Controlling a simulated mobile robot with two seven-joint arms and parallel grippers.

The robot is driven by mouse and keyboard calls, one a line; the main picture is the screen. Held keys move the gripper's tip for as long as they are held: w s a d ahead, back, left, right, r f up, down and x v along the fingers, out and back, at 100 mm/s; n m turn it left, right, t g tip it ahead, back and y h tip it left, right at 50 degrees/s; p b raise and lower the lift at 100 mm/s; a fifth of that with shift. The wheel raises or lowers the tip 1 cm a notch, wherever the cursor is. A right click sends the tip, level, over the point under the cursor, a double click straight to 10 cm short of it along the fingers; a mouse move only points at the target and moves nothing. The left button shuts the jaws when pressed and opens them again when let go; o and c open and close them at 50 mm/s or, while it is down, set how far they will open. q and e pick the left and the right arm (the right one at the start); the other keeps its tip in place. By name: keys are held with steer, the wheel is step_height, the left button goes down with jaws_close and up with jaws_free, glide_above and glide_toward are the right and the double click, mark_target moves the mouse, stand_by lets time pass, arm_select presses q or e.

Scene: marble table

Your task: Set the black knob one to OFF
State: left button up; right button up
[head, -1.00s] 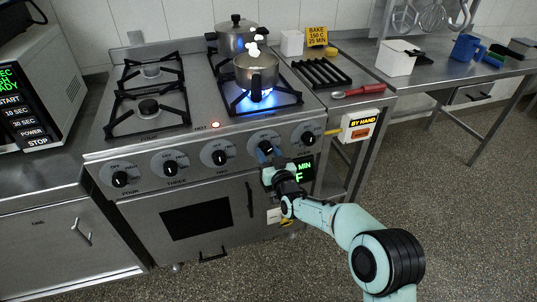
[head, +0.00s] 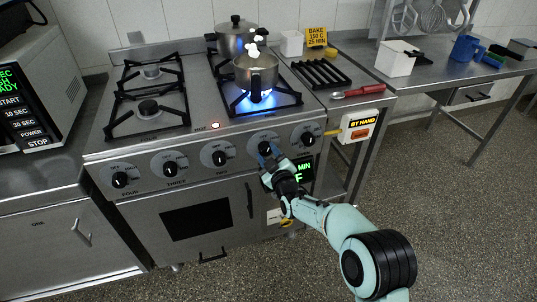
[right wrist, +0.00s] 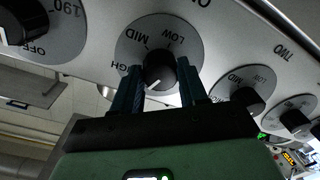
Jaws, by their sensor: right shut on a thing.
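The black knob one (head: 264,147) is on the front panel of the stove, second from the right. My right gripper (head: 268,155) is at this knob, with its fingers on either side of it. In the right wrist view the black knob (right wrist: 160,68) sits between the two dark fingertips (right wrist: 162,84), and its white mark points to the lower left. The dial (right wrist: 130,45) around it shows LOW, MID and part of HIGH; its OFF word cannot be read here. Blue flame (head: 258,97) burns under the small pot (head: 256,72). My left gripper is not in view.
A neighbouring knob (head: 220,158) is to the left and the oven knob (head: 307,138) is close on the right. A lit green display (head: 304,174) is below, partly behind my gripper. A BY HAND box (head: 359,125) is fixed at the right. Open floor lies in front.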

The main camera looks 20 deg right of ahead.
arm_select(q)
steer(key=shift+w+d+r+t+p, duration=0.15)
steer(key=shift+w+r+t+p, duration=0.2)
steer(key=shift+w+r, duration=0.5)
arm_select(e)
steer(key=shift+n, duration=2.1)
steer(key=o, duration=1.1)
steer(key=shift+c, duration=0.2)
steer(key=s, duration=0.2)
steer(key=s+p, duration=0.1)
steer(key=s, duration=0.1)
steer(key=shift+s+d+r, duration=0.1)
steer(key=shift+d+r, duration=0.05)
steer(key=shift+r, duration=0.05)
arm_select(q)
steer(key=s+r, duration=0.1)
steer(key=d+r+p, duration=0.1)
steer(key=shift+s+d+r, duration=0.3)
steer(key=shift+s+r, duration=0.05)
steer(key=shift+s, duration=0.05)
arm_select(e)
glide_toward(268, 152)
steer(key=s, duration=0.4)
steer(key=shift+s+r, duration=0.15)
steer(key=shift+s, duration=0.1)
